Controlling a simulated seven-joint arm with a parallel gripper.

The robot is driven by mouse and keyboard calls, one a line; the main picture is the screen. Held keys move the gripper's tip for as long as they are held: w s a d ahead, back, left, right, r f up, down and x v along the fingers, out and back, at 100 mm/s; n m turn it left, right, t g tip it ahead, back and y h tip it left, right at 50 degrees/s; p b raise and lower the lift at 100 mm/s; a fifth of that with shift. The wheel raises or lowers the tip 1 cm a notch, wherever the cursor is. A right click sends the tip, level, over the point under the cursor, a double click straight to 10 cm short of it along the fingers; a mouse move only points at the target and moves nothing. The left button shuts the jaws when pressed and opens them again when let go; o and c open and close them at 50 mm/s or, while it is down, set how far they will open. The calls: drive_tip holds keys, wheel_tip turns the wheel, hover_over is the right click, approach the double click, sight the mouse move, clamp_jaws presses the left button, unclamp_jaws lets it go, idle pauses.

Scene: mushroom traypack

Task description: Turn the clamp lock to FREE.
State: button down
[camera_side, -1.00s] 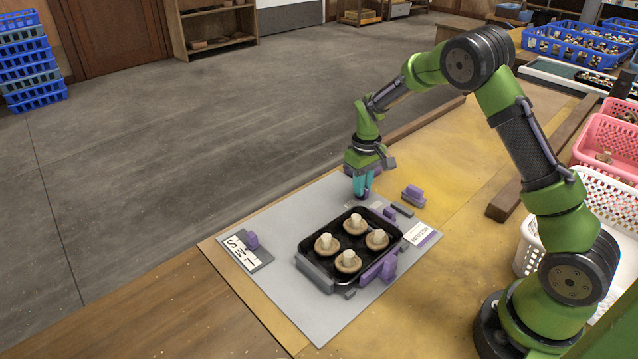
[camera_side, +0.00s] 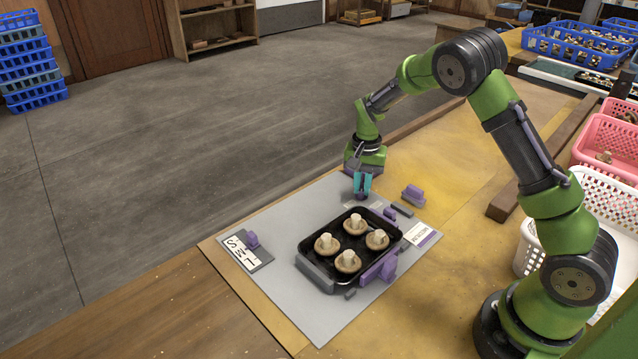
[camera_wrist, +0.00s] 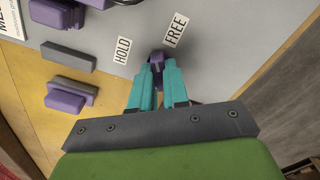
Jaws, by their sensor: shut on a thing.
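The clamp lock is a purple handle (camera_wrist: 157,58) in the wrist view, between the white HOLD label (camera_wrist: 122,50) on the left and the FREE label (camera_wrist: 175,31) on the right. Its visible end points up the picture between the two labels. My gripper (camera_wrist: 157,76) has its teal fingers shut on this handle, one on each side. The fingers hide the rest of the lock. In the side view my gripper (camera_side: 361,193) reaches down to the grey board's far corner, behind the black tray, and mostly hides the lock.
The black tray (camera_side: 306,247) with several mushrooms sits on the grey board (camera_side: 285,300), with purple and grey clamp parts around it. A purple-handled block (camera_side: 413,194) stands right of my gripper. A labelled plate with a purple knob (camera_side: 253,240) is at the left.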

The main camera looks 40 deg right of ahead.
sight(362, 187)
drive_tip(key=m, duration=0.6)
drive_tip(key=shift+r, duration=0.1)
drive_tip(key=shift+m, duration=0.4)
idle(0.3)
drive_tip(key=c, duration=1.1)
unclamp_jaws()
wheel_tip(362, 187, up, 17)
drive_tip(key=shift+f, duration=0.1)
